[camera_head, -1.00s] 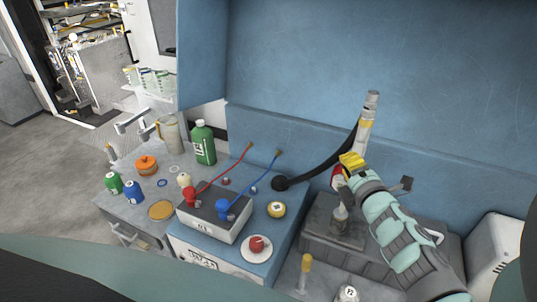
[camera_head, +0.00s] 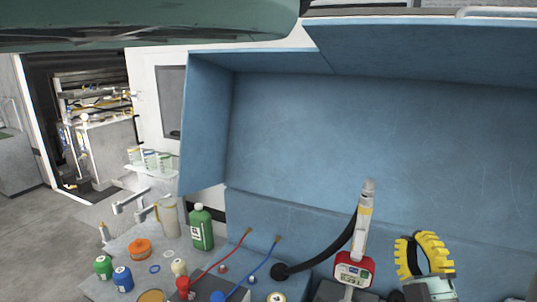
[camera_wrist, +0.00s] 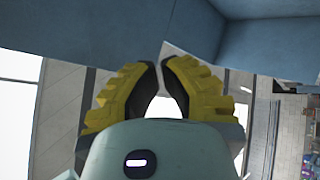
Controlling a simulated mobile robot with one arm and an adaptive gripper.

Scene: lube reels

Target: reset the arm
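My gripper (camera_head: 424,243) stands at the lower right of the head view, with its yellow ribbed fingers pointing up. In the wrist view my gripper (camera_wrist: 160,64) has its two fingertips drawn together, with only a thin gap and nothing held between them. In the head view it is to the right of the red metered dispenser (camera_head: 354,269) and apart from it. The dispenser stands upright with a grey and yellow nozzle on top. My lower arm is mostly out of view.
A blue panel (camera_head: 370,140) rises behind the bench. A black hose (camera_head: 325,258) runs to the dispenser. A green bottle (camera_head: 201,228), an orange container (camera_head: 140,249) and small green and blue bottles stand at left. The space above my gripper is clear.

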